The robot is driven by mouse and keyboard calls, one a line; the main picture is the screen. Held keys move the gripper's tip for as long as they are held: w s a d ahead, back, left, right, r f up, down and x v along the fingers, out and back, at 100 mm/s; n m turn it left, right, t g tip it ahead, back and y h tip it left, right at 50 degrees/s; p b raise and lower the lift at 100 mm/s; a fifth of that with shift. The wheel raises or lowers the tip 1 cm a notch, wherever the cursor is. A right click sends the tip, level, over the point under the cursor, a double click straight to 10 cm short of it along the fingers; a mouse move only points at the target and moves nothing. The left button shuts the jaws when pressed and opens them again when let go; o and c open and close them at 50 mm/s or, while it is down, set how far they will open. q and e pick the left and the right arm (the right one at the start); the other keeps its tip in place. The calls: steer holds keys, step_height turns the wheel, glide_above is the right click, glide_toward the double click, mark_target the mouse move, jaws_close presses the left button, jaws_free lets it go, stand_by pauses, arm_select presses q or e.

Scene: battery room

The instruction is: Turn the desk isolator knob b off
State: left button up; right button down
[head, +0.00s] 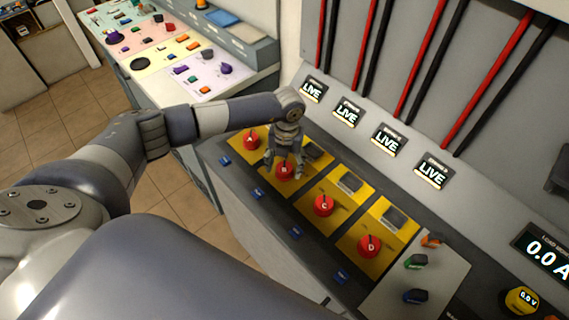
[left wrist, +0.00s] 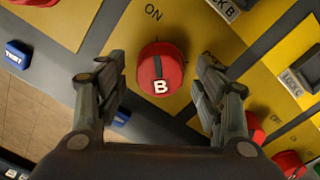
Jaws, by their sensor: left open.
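The red isolator knob B (head: 285,171) sits on a yellow plate on the desk, in the row of knobs A (head: 250,140), C (head: 324,205) and D (head: 369,245). In the left wrist view knob B (left wrist: 161,68) is a red round knob with a dark bar across its top, and "ON" is printed above it. My left gripper (head: 280,165) is over knob B. In the left wrist view its two fingers (left wrist: 155,90) are open, one on each side of the knob, with gaps visible. My right gripper is not in view.
Small blue TEST buttons (left wrist: 18,55) lie along the front edge. Orange, green and blue knobs stand right of D, near a 0.0 A display (head: 545,250). Another control desk (head: 165,60) stands at the back left.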

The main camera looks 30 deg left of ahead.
arm_select(q)
steer(key=shift+f, duration=0.85)
steer(key=c, duration=1)
steer(key=shift+c, duration=0.2)
steer(key=shift+f+m+b, duration=0.15)
steer(key=shift+m+b, duration=1.05)
steer(key=m+b, duration=1)
steer(key=shift+m+t+b, duration=0.3)
steer(key=shift+m+b, duration=0.05)
steer(key=shift+m, duration=0.05)
steer(key=shift+r+m+b, duration=0.2)
steer(key=shift+m+b, duration=1.9)
steer(key=shift+m, duration=0.4)
